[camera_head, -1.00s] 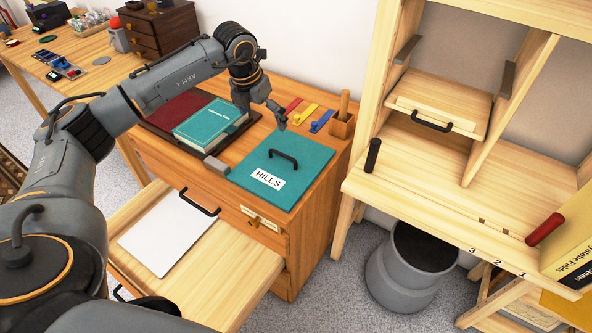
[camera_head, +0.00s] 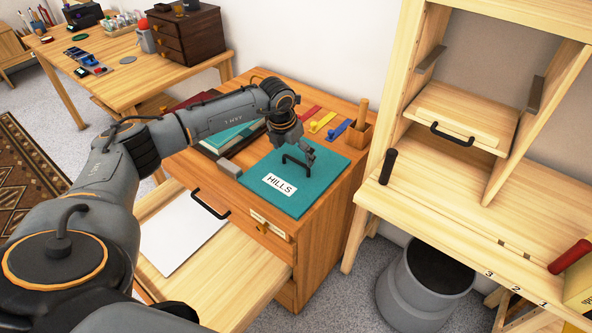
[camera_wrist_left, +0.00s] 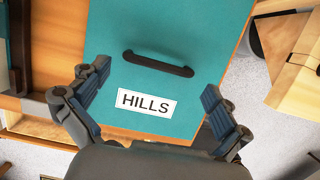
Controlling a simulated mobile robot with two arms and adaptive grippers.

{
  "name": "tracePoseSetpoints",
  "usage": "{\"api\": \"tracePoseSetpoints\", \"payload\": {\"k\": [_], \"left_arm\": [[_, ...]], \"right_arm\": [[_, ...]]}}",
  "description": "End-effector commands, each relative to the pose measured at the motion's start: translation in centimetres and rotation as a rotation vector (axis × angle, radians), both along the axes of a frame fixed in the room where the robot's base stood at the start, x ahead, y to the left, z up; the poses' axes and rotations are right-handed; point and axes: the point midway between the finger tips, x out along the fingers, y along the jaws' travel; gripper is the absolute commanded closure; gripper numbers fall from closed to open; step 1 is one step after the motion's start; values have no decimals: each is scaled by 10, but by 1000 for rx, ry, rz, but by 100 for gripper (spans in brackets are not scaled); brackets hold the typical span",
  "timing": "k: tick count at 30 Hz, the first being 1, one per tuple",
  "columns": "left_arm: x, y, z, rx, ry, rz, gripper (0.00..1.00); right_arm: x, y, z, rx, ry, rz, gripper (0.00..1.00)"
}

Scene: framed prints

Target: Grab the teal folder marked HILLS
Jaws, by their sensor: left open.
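The teal folder (camera_head: 309,193) marked HILLS lies flat on top of the wooden cabinet, with a black handle (camera_head: 297,164) on its upper face. The folder also shows in the left wrist view (camera_wrist_left: 200,28), where its white HILLS label (camera_wrist_left: 146,102) and dark handle (camera_wrist_left: 158,64) are plain. My left gripper (camera_head: 306,158) is over the folder beside the handle. In the left wrist view its fingers (camera_wrist_left: 153,92) are spread apart with nothing between them, and the handle lies ahead of them. Whether the fingers touch the folder I cannot tell. My right gripper is not in view.
A grey block (camera_head: 229,168) stands beside the folder, and another teal book (camera_head: 228,136) lies partly behind my arm. A wooden pen holder (camera_head: 358,134) is behind the folder. The open drawer (camera_head: 255,272) with a white sheet juts out below. A shelf unit (camera_head: 430,203) stands to the right.

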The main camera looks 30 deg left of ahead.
Motion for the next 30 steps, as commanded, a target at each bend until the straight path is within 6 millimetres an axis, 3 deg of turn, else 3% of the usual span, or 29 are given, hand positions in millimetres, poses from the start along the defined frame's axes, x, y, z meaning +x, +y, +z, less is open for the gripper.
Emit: {"api": "tracePoseSetpoints", "payload": {"k": [6,16,24,25,26,30], "left_arm": [[5,-1,-32,0,1,2,0],[7,-1,-39,0,0,0,0],[7,-1,-39,0,1,0,55],[8,-1,-38,0,-2,0,55],[8,-1,-38,0,-2,0,62],[8,-1,-38,0,-2,0,62]], "right_arm": [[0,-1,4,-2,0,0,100],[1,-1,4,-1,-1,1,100],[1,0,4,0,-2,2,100],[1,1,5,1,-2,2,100],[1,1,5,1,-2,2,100],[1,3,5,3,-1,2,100]]}}
